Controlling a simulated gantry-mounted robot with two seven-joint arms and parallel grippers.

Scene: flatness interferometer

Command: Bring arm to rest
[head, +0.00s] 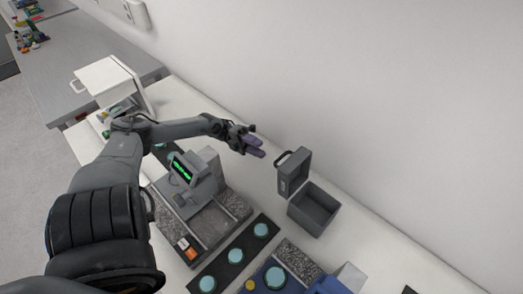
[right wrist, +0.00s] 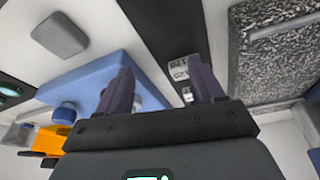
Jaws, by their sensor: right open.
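My left arm comes in from the left in the head view and reaches over the bench. Its gripper (head: 260,147) is in the air above the bench, near the wall, between the grey instrument with the green-lit screen (head: 182,169) and the open grey case (head: 314,209). Its two purple-grey fingers lie close together, and I cannot tell whether they are apart; nothing is seen between them. My right gripper (right wrist: 163,88) shows in the right wrist view with its fingers spread and nothing between them. The right arm is not seen in the head view.
A dark strip with round teal discs (head: 235,254) lies in front of the case. A blue device (head: 262,280) stands at the bottom, and a blue block (right wrist: 88,75) shows in the right wrist view. A white drawer unit (head: 110,80) stands at upper left. The wall bounds the bench behind.

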